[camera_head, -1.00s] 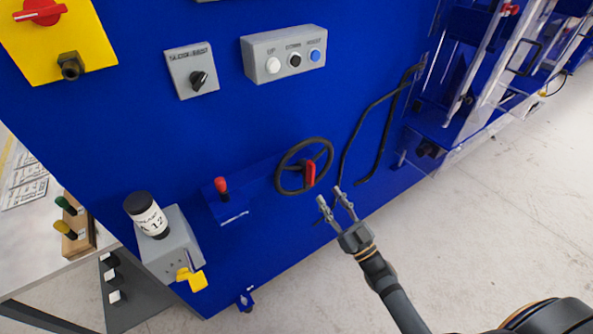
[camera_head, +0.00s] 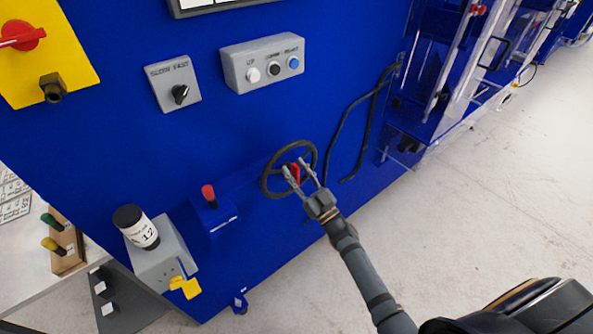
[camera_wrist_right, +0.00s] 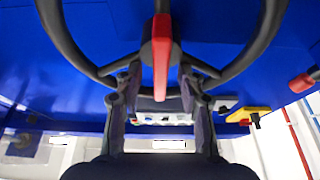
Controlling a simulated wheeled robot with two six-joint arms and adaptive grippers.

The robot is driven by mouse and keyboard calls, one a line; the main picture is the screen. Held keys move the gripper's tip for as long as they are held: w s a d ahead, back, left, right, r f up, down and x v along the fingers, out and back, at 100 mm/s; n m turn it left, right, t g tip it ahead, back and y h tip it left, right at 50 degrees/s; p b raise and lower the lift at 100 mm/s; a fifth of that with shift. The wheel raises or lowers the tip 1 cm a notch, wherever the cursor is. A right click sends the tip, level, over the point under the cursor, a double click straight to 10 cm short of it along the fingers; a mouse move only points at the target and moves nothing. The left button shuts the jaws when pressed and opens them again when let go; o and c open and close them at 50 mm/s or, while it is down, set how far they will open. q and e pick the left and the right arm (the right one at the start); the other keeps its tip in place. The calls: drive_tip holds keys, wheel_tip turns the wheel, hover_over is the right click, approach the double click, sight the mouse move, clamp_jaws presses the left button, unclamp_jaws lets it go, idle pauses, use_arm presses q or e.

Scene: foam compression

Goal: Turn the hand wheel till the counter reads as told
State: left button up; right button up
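The black hand wheel (camera_head: 265,183) is on the blue machine front, with a red handle (camera_head: 295,172) on it. In the right wrist view the wheel's rim (camera_wrist_right: 262,42) curves across the top and the red handle (camera_wrist_right: 161,62) hangs in the middle. My right gripper (camera_head: 299,171) is at the wheel. Its fingers stand open on either side of the red handle, with gaps visible in the wrist view (camera_wrist_right: 160,78). I cannot make out a counter reading. My left gripper is not in view.
A grey box with buttons (camera_head: 238,71) and a grey selector switch (camera_head: 163,93) are above the wheel. A red-knobbed lever (camera_head: 208,192) stands left of it. A black-capped container marked 12 (camera_head: 144,236) is at lower left. Black tubing (camera_head: 338,130) runs to the right.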

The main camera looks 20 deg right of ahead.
clamp_jaws()
drive_tip(key=shift+s, duration=0.1)
drive_tip(key=shift+f, duration=0.1)
drive_tip(key=shift+m, duration=0.3)
